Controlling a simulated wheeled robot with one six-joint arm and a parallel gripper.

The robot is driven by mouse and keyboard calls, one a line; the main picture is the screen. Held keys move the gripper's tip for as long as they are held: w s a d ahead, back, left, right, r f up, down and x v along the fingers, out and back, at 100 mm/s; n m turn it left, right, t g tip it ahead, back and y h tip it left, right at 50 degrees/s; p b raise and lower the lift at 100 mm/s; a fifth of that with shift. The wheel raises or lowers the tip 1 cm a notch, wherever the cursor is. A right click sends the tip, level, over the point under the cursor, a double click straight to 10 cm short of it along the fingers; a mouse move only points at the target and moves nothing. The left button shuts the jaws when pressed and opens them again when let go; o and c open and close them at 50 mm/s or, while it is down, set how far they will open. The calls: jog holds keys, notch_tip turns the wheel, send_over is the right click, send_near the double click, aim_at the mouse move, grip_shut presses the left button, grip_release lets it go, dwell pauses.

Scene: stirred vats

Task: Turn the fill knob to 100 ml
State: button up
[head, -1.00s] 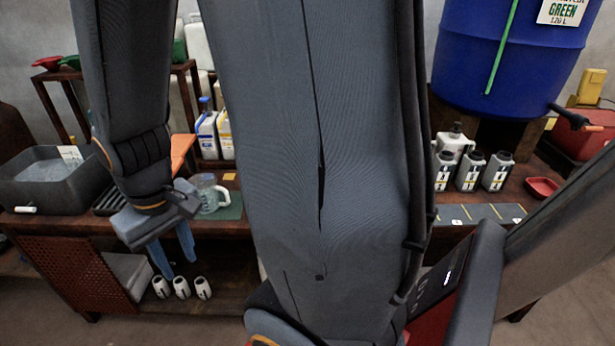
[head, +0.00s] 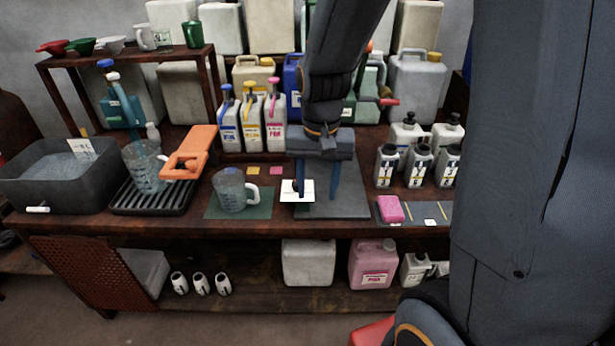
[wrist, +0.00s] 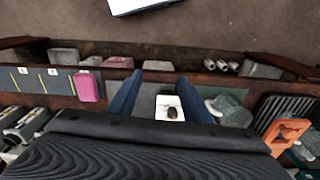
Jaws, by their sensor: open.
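A small dark, rounded knob (head: 296,185) shows on a white plate (head: 309,189) on the bench, partly covered by a finger in the head view. In the wrist view the knob (wrist: 172,113) sits on the white plate (wrist: 163,103), close to the right-hand finger. Its scale marks are too small to read. My gripper (head: 317,194) points down over the plate and the grey slab (head: 350,200), with its two blue fingers apart. It also shows in the wrist view (wrist: 158,78), open and empty. I cannot tell whether a finger touches the knob.
A clear measuring jug (head: 231,190) stands left of the plate on a green mat (head: 262,208). An orange stand (head: 193,150) and black drip tray (head: 150,200) are further left. Colour-labelled bottles (head: 250,125) stand behind. A pink block (head: 390,208) and several grey bottles (head: 418,165) stand right.

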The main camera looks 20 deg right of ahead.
jog(key=w+f+m, duration=0.1)
jog(key=w+m, duration=0.2)
jog(key=w, duration=0.2)
jog(key=w+m, duration=0.3)
jog(key=w, duration=0.2)
jog(key=w+f+m, duration=0.1)
jog(key=w+m, duration=0.2)
jog(key=w, duration=0.3)
jog(key=shift+f, duration=0.35)
jog(key=shift+w+f+m, duration=0.2)
jog(key=shift+f+m, duration=0.05)
jog(key=shift+m, duration=0.05)
jog(key=shift+w+f+p, duration=0.1)
jog(key=shift+f+p, duration=0.6)
jog(key=shift+f, duration=2.85)
jog(key=c, duration=1.1)
jog(key=shift+o, duration=0.2)
jog(key=shift+n, duration=2.4)
jog(key=o, duration=1.1)
jog(key=shift+c, duration=0.2)
